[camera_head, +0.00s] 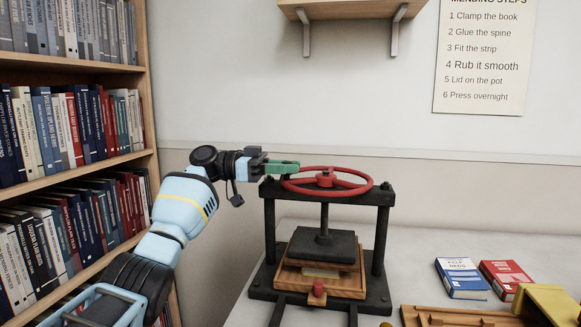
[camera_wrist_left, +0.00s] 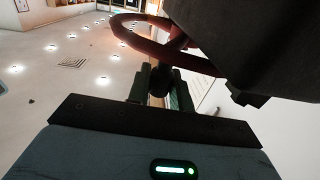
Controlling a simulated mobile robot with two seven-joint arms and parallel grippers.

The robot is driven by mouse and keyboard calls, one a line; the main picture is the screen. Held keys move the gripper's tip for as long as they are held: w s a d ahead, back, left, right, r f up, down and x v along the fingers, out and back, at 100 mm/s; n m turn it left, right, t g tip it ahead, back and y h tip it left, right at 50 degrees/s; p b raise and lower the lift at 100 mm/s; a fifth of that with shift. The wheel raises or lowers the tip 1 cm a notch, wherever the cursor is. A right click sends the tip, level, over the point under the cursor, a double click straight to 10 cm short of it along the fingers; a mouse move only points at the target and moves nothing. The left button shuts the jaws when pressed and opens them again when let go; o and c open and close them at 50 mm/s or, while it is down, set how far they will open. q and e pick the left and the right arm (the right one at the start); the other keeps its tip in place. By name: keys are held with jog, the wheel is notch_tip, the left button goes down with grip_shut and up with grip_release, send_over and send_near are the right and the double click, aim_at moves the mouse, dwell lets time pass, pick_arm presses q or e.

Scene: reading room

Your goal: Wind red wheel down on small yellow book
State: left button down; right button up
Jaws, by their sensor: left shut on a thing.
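The red wheel (camera_head: 351,190) lies flat on top of a black press (camera_head: 382,235). My left gripper (camera_head: 288,167) reaches in from the left and is shut on the wheel at its left side. In the left wrist view the red rim (camera_wrist_left: 128,34) curves above the fingers (camera_wrist_left: 160,88), and a dark knob shows between them. The black press plate (camera_head: 323,245) hangs on a central screw over a wooden tray (camera_head: 348,282). A small pale yellow book (camera_head: 320,272) shows partly in the tray under the plate; whether they touch I cannot tell. My right gripper is not in view.
A blue book (camera_head: 461,278) and a red book (camera_head: 506,276) lie on the table to the right. A wooden tray (camera_head: 450,317) and a yellow object (camera_head: 546,300) are at front right. A full bookshelf (camera_head: 75,170) stands left. A wooden shelf (camera_head: 345,8) hangs above.

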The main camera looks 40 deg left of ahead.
pick_arm(q)
jog(key=shift+r, duration=0.15)
jog(key=c, duration=1.3)
grip_release()
jog(key=shift+w, duration=0.1)
jog(key=shift+a, duration=0.1)
jog(key=v, duration=0.7)
jog(key=shift+s+a, duration=0.25)
